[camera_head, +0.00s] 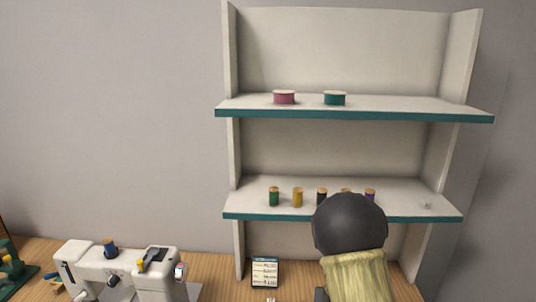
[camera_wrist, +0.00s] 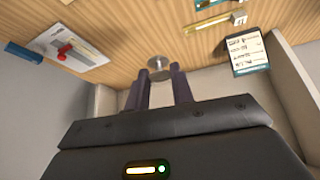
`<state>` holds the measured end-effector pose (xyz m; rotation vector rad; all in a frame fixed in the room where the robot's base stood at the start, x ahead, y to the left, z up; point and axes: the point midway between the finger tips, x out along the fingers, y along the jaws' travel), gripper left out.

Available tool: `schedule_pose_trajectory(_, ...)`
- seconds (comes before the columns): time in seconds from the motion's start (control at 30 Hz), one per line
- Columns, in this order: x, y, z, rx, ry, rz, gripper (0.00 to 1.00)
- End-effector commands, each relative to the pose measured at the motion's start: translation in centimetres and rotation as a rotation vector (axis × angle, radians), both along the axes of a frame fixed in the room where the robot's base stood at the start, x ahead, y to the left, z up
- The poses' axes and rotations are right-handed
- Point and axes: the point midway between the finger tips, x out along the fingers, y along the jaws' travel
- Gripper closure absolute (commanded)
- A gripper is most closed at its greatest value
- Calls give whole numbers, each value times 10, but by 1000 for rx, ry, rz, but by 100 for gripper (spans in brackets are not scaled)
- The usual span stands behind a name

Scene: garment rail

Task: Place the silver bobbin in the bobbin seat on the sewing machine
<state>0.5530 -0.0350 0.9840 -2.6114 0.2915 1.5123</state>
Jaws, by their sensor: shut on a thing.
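My gripper (camera_wrist: 160,84) shows in the wrist view, its two dark purple fingers shut on a small round silver bobbin (camera_wrist: 158,64) at the tips. The bobbin's flat disc shows against the wooden table behind it. In the head view my arm hides the gripper and the bobbin. The white sewing machine (camera_head: 153,283) stands on the table at the lower left of the head view, with a blue thread spool (camera_head: 110,248) on top. I cannot make out the bobbin seat.
A white shelf unit (camera_head: 345,187) with teal edges stands against the wall. It holds several thread spools, pink (camera_head: 284,98) and green (camera_head: 335,99) round tins, and a small pale item (camera_head: 426,205). A price card (camera_head: 265,272) stands on the wooden table (camera_head: 215,268).

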Motion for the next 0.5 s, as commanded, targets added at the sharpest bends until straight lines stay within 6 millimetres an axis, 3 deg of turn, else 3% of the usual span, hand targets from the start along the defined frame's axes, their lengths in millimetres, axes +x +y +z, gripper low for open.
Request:
schedule_pose_trajectory(0.03,-3,7,-19,-1,9,35,97)
schedule_pose_trajectory(0.2,-12,26,-64,0,7,150,97)
schedule_pose_trajectory(0.33,-17,34,-82,1,3,205,97)
schedule_pose_trajectory(0.5,-18,36,-87,1,-1,225,97)
